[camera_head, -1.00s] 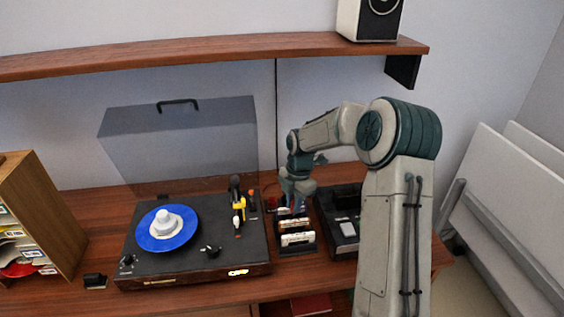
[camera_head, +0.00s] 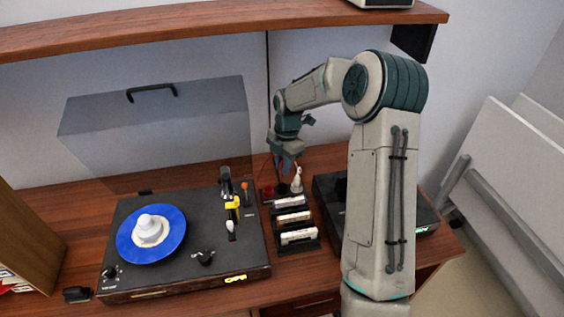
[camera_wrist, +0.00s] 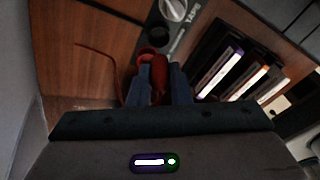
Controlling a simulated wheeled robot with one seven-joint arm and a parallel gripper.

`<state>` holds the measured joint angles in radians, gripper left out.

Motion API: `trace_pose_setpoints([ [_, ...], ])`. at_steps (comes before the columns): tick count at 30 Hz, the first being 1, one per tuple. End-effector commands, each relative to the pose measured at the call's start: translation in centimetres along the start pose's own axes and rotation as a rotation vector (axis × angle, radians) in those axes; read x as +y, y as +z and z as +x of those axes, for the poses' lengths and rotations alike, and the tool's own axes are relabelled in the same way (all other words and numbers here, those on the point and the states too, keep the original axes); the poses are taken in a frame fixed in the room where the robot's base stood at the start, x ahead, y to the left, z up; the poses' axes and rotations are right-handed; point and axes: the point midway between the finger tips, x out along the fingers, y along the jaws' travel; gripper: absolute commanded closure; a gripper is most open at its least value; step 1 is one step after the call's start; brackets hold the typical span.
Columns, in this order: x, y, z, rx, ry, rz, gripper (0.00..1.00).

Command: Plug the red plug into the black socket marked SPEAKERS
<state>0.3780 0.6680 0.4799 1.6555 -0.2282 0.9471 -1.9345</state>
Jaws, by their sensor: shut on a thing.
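My gripper (camera_wrist: 163,88) is shut on the red plug (camera_wrist: 161,75), which shows between its blue fingers in the wrist view. A red cable (camera_wrist: 100,50) curves over the wood to the left. Just beyond the plug are a red round piece (camera_wrist: 144,54) and a black round socket (camera_wrist: 158,36). The plug appears apart from the black socket. In the head view my gripper (camera_head: 287,164) is over the back of the desk; the plug is too small to make out there.
A rack of cassettes (camera_head: 312,246) stands in front of my gripper. The turntable (camera_head: 120,288) with a blue disc is to the left, its clear lid (camera_head: 150,125) raised. A dark device (camera_head: 327,190) is to the right. A shelf (camera_head: 200,35) runs above.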

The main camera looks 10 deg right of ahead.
Motion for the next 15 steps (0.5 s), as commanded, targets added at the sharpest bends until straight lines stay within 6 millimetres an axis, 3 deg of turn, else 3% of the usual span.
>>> trace_pose_setpoints([
  [15, 0.0, 0.3, 3.7, 0.001, -0.002, -0.002, 1.00],
])
